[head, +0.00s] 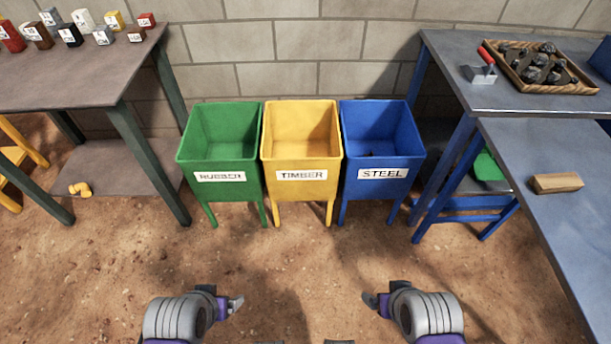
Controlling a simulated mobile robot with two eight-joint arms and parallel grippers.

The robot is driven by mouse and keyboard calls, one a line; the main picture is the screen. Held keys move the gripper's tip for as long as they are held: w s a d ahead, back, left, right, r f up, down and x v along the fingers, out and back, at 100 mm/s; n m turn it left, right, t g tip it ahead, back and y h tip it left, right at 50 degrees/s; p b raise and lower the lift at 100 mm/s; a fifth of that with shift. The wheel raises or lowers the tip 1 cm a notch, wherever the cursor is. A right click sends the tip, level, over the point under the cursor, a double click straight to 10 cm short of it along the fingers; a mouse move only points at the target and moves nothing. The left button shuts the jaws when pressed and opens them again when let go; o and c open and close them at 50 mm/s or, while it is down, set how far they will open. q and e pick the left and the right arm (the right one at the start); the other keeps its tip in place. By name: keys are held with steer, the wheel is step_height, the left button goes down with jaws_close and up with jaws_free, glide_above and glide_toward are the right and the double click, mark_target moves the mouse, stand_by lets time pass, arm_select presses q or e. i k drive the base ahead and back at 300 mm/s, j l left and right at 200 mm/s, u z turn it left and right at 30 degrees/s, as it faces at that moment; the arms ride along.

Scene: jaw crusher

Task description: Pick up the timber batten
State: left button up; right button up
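A short light-brown wooden block (557,183), which looks like the timber batten, lies flat near the left edge of the blue-grey table (545,240) at the right. My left gripper (236,303) is low in the picture over the dirt floor, pointing inward, with nothing visible in it. My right gripper (371,301) is low over the floor, also pointing inward, with nothing visible in it. It is well to the left of the block and apart from it. The finger gaps of both grippers are too small to make out.
Green RUBBER (219,190), yellow TIMBER (301,190) and blue STEEL (382,190) bins stand against the wall. A wooden tray of dark rocks (512,71) and a red-handled tool (482,70) lie on the back right table. Labelled blocks stand on the left table (75,85).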

mark_target(549, 183)
steer(key=z, duration=1.85)
steer(key=i+j, duration=0.1)
